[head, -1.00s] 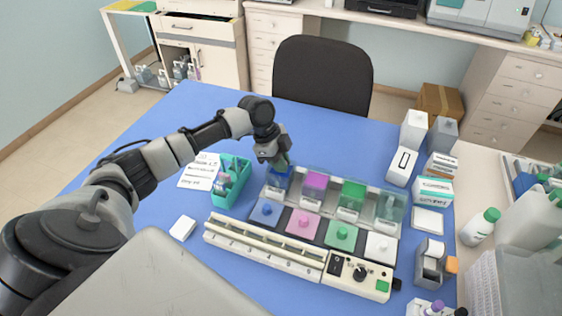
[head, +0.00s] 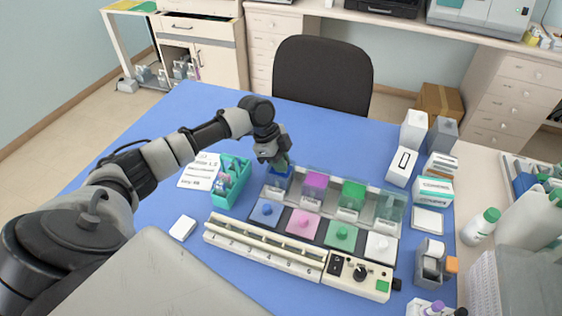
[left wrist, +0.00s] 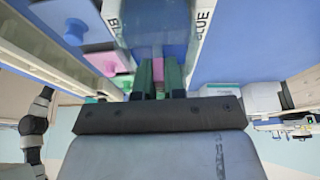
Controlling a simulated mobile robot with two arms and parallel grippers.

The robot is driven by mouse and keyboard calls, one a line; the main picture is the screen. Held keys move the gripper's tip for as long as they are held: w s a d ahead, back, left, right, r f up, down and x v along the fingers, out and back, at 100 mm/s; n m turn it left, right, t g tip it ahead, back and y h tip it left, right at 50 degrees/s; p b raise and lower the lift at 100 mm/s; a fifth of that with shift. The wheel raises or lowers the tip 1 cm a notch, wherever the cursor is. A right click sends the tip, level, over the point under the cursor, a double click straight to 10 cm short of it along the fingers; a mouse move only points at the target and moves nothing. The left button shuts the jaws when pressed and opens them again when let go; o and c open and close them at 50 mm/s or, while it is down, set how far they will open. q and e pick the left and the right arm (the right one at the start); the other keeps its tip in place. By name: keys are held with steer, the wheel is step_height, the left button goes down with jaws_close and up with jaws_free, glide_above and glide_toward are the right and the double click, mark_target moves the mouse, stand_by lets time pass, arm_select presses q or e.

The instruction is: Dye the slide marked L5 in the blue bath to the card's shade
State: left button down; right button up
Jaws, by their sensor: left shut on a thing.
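The blue bath (head: 277,184) is the leftmost of a row of clear baths on the blue table. Its blue top shows under my left gripper (head: 282,164). The mark L5 and the slide's shade cannot be read. A white printed sheet (head: 198,171) lies to the left. My right gripper is not in view.
A teal holder (head: 231,197) stands left of the bath. Pink (head: 315,182), green (head: 352,193) and clear (head: 390,207) baths stand to the right. Knobbed lids lie in front, then a numbered rack (head: 262,247). Boxes stand at right; the table's far left is clear.

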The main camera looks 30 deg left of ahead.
arm_select(q)
step_height(320, 180, up, 10)
steer(key=p, duration=0.9)
steer(key=shift+f, duration=0.2)
